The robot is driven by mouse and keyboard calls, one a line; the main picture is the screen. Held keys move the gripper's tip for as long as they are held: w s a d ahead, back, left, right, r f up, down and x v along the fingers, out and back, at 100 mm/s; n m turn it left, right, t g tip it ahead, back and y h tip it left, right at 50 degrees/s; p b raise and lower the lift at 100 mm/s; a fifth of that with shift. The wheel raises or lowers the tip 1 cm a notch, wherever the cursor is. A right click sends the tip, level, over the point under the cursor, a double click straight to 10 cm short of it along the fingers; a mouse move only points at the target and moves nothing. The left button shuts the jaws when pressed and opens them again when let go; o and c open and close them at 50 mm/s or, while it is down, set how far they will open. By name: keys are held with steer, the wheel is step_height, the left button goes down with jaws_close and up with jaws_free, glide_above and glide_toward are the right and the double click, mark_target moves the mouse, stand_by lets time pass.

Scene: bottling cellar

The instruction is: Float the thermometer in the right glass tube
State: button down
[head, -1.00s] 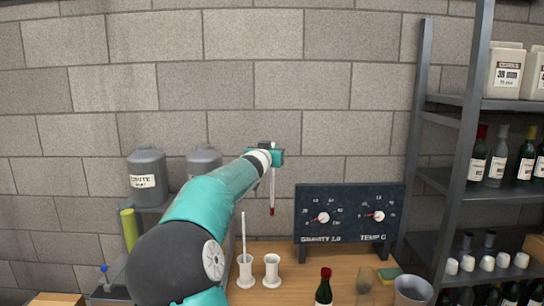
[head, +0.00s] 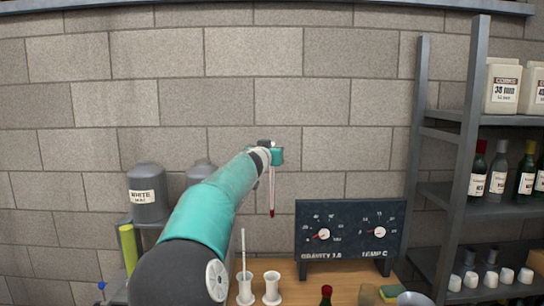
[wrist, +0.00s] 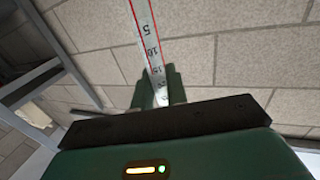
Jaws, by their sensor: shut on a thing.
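The thermometer (head: 272,190) is a thin white stick with a red lower end. It hangs nearly upright from my gripper (head: 271,152), above the two glass tubes. My gripper is shut on it; in the wrist view the scaled stem of the thermometer (wrist: 148,40) runs up from between the green fingers (wrist: 157,92). The right glass tube (head: 272,288) is short and white-looking, empty at its mouth as far as I can see. The left tube (head: 245,288) beside it has a thin white rod (head: 243,252) standing in it. The thermometer's red tip is well above the right tube, apart from it.
A dark board with two dials (head: 350,235), marked gravity and temp, stands on the wooden table (head: 317,268) to the right. A bottle top (head: 326,294), a green and yellow sponge (head: 389,293) and a bucket (head: 413,298) are in front. Shelves (head: 424,160) with bottles stand at far right.

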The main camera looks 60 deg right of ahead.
steer(key=shift+r, duration=1.95)
steer(key=shift+w+a, duration=0.1)
